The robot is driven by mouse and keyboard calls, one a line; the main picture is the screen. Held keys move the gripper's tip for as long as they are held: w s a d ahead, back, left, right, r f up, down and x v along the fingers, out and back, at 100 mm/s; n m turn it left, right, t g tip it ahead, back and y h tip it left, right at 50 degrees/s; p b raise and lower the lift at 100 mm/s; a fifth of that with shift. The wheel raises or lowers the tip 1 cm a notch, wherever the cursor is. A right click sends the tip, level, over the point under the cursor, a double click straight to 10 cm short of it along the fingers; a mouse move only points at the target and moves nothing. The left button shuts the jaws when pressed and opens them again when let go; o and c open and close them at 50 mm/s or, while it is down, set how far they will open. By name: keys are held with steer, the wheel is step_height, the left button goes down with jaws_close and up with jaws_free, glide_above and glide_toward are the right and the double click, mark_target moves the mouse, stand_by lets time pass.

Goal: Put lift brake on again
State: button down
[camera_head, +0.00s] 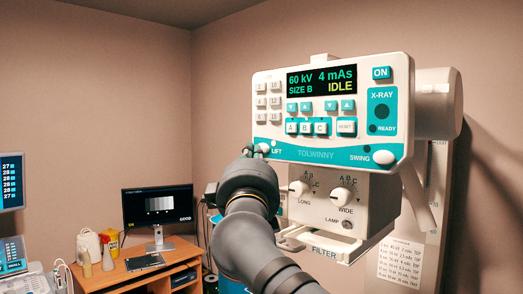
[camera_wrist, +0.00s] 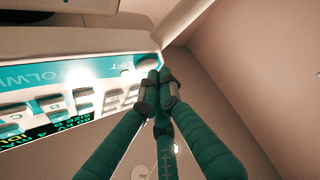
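The white x-ray head has a front control panel (camera_head: 330,154) with a teal lower band. Its LIFT brake knob (camera_head: 264,148) is at the left end of that band, beside the LIFT label. My gripper (camera_head: 248,152) is at the panel's left edge, close to the knob. I cannot tell whether the fingertips touch the knob. The display (camera_head: 321,80) reads IDLE.
The SWING knob (camera_head: 383,157) is at the panel's right end. Below the panel are the collimator dials (camera_head: 341,195) and the FILTER tray (camera_head: 324,250). A desk (camera_head: 165,268) with a monitor (camera_head: 157,206) stands at the lower left.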

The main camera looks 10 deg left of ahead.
steer(key=shift+w+d, duration=0.25)
steer(key=shift+w, duration=0.05)
stand_by(0.8)
steer(key=shift+s+a+b, duration=0.4)
steer(key=shift+s+a, duration=0.05)
steer(key=shift+s, duration=0.25)
steer(key=shift+s+a+b, duration=0.2)
steer(key=shift+s+a, duration=0.2)
steer(key=shift+s, duration=0.3)
steer(key=shift+s+a+b, duration=0.15)
steer(key=shift+s+a, duration=0.3)
steer(key=shift+s, duration=0.3)
steer(key=shift+s+a+b, duration=0.2)
steer(key=shift+s+a, duration=0.2)
steer(key=shift+s, duration=0.3)
